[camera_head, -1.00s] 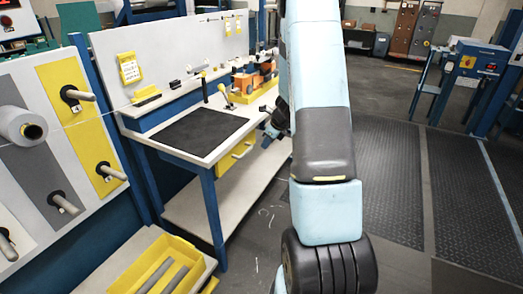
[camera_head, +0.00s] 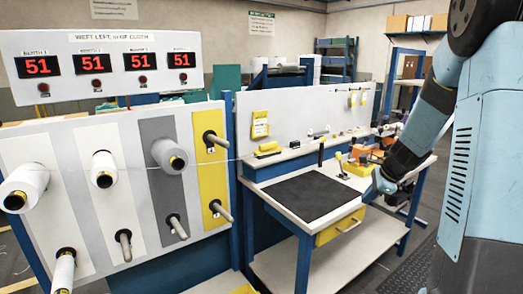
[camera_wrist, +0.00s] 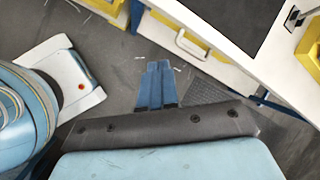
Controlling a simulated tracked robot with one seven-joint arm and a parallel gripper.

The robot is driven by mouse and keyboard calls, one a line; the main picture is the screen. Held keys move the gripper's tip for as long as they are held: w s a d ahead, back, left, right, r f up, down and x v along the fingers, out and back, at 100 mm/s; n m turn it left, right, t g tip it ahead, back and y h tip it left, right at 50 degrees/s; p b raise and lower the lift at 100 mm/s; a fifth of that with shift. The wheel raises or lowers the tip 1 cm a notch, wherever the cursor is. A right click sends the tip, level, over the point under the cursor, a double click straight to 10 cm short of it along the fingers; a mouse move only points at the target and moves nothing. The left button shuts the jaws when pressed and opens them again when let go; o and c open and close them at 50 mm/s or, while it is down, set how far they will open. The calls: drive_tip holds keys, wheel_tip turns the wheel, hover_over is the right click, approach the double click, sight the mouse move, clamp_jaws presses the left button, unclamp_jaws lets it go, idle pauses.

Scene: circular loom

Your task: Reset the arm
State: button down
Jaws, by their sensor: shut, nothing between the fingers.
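My gripper (camera_wrist: 155,85) shows in the wrist view as two blue fingers lying side by side, shut with nothing between them. In the head view my light-blue arm (camera_head: 428,125) comes down from the upper right, beside my body column. It bends toward the right end of the workbench (camera_head: 318,232). The gripper's fingers cannot be made out clearly in the head view.
A spool panel (camera_head: 75,150) with white and grey spools and bare pegs stands at the left, under a counter board (camera_head: 98,65) showing 51 several times. The bench holds a dark mat (camera_head: 305,197), and a yellow drawer (camera_head: 340,229) sits below its top.

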drive_tip(key=s+a+r+n, duration=0.6)
drive_tip(key=r, duration=0.2)
drive_tip(key=s+a+r+n+h, duration=0.1)
drive_tip(key=s+r+n, duration=0.2)
drive_tip(key=s+n, duration=0.2)
drive_tip(key=s+a+r+n+t+h, duration=0.1)
drive_tip(key=s+n, duration=0.4)
drive_tip(key=s, duration=0.5)
drive_tip(key=s+a+r+n+h, duration=0.1)
drive_tip(key=s+a+r+n, duration=0.2)
drive_tip(key=s, duration=0.4)
drive_tip(key=shift+s+r+n, duration=0.4)
drive_tip(key=shift+r+n, duration=0.45)
drive_tip(key=shift+n, duration=0.05)
drive_tip(key=c, duration=1.8)
unclamp_jaws()
